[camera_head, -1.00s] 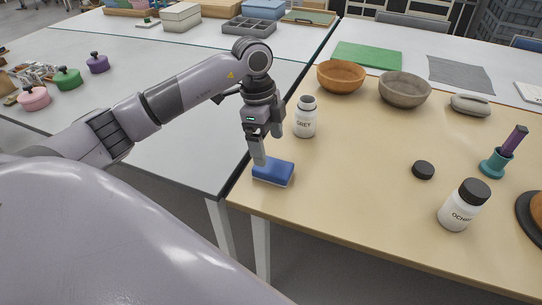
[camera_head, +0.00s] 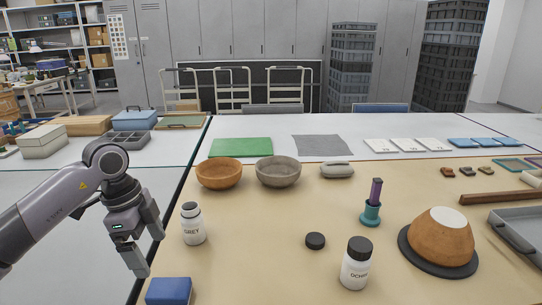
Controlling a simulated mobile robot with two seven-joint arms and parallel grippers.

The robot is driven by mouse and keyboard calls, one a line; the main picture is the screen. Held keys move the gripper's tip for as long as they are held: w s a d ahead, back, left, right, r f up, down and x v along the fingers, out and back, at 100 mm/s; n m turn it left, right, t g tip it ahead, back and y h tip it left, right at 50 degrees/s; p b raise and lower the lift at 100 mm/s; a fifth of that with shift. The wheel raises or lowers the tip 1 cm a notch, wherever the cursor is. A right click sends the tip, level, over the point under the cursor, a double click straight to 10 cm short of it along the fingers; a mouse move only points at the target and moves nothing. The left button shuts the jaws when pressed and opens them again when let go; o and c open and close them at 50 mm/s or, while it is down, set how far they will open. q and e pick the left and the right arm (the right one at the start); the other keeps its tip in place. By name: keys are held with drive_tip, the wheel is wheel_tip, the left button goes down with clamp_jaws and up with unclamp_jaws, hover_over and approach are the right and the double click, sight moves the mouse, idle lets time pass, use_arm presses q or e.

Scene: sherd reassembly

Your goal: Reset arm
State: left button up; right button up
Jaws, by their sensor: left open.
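My left gripper (camera_head: 146,246) is open and empty at the left edge of the tan table (camera_head: 280,235). Its fingers point down and stand apart, above and to the left of a blue block (camera_head: 169,291) at the table's near left corner. The block has no visible contact with the fingers. An open white bottle labelled GREY (camera_head: 193,224) stands just right of the gripper. My right gripper is out of view.
A capped ochre bottle (camera_head: 355,265), a loose black lid (camera_head: 315,241) and a teal stand with a purple-handled tool (camera_head: 372,205) stand mid-table. Two bowls (camera_head: 219,173) (camera_head: 278,171) are behind. A brown vessel (camera_head: 439,238) sits on a black disc at right. A grey tray (camera_head: 518,235) lies far right.

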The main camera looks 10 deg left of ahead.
use_arm(q)
drive_tip(key=s+d+m+t+h, duration=0.15)
drive_tip(key=d+m+h, duration=0.6)
drive_tip(key=d, duration=1.05)
drive_tip(key=d+r+n+t+h, duration=0.4)
drive_tip(key=d+r+t+h, duration=0.1)
drive_tip(key=r+t+h, duration=0.4)
drive_tip(key=w+a+n+t+y, duration=0.2)
drive_tip(key=a+n+t+y, duration=0.5)
drive_tip(key=n+t+y, duration=0.4)
drive_tip(key=s+a+f+n+g+y, duration=0.4)
drive_tip(key=a+f+n+g+y, duration=0.3)
drive_tip(key=f, duration=0.6)
drive_tip(key=s+a+f+g, duration=0.1)
drive_tip(key=s+f+g, duration=0.5)
drive_tip(key=s, duration=0.4)
drive_tip(key=s+f+g, duration=0.5)
drive_tip(key=s+f, duration=0.2)
drive_tip(key=s, duration=0.3)
drive_tip(key=w+d+f+m+t+h+p, duration=0.1)
drive_tip(key=w+d+t+p, duration=0.2)
drive_tip(key=w+t+p, duration=0.2)
drive_tip(key=t+p, duration=0.1)
drive_tip(key=p, duration=0.2)
drive_tip(key=shift+w+f+t+h, duration=0.2)
drive_tip(key=shift+w+t+h, duration=0.05)
drive_tip(key=shift+t+h, duration=0.1)
